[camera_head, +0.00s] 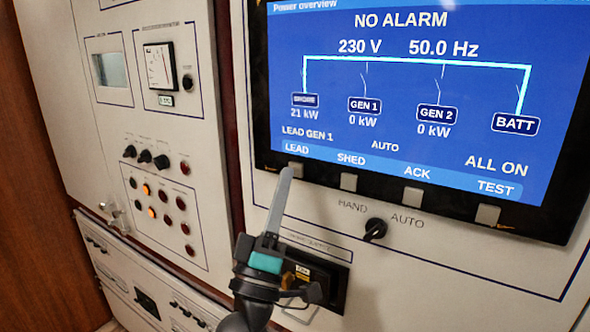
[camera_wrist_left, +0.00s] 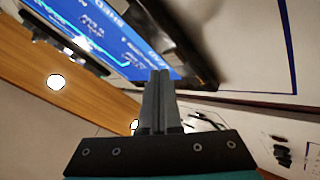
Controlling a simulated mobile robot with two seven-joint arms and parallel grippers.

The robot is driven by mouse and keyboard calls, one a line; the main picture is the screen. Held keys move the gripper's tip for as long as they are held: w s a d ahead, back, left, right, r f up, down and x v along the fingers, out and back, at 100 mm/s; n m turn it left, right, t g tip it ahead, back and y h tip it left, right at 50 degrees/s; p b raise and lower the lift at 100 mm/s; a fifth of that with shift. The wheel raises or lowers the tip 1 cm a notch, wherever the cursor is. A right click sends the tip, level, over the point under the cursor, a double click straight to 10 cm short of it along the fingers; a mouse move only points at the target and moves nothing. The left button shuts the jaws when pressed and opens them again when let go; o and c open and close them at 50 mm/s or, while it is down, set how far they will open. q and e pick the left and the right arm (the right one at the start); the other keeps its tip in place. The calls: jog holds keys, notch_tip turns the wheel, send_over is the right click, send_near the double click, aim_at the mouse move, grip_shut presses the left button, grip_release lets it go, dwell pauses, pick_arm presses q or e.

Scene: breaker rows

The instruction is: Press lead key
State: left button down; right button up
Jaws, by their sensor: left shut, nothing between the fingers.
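The lead key (camera_head: 298,170) is a small grey square button in the black bezel, just below the LEAD label on the blue screen (camera_head: 420,90). My left gripper (camera_head: 287,172) is shut and empty, with its fingers pointing up. Its tip overlaps the left part of the lead key in the head view. I cannot tell whether it touches the key. In the left wrist view the shut fingers (camera_wrist_left: 158,75) point toward the screen's dark bezel (camera_wrist_left: 185,55), and the lead key cannot be made out. My right gripper is not in view.
Similar keys for SHED (camera_head: 348,182), ACK (camera_head: 407,196) and TEST (camera_head: 487,214) run to the right along the bezel. A black HAND/AUTO rotary switch (camera_head: 375,229) protrudes below them. A panel with knobs, lamps and a meter (camera_head: 160,66) stands at left.

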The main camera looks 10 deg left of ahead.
pick_arm(q)
jog(key=shift+w, duration=0.1)
dwell(0.4)
jog(key=shift+w+d, duration=0.15)
jog(key=shift+w, duration=0.15)
jog(key=shift+w+d, duration=0.15)
jog(key=shift+w, duration=0.2)
dwell(0.7)
jog(key=shift+s, duration=0.1)
jog(key=shift+s+a, duration=0.3)
jog(key=shift+s, duration=0.35)
jog(key=shift+s, duration=0.1)
jog(key=s, duration=0.1)
jog(key=s+a+p, duration=0.1)
jog(key=s, duration=0.2)
jog(key=shift+s+a, duration=0.3)
jog(key=shift+a, duration=0.05)
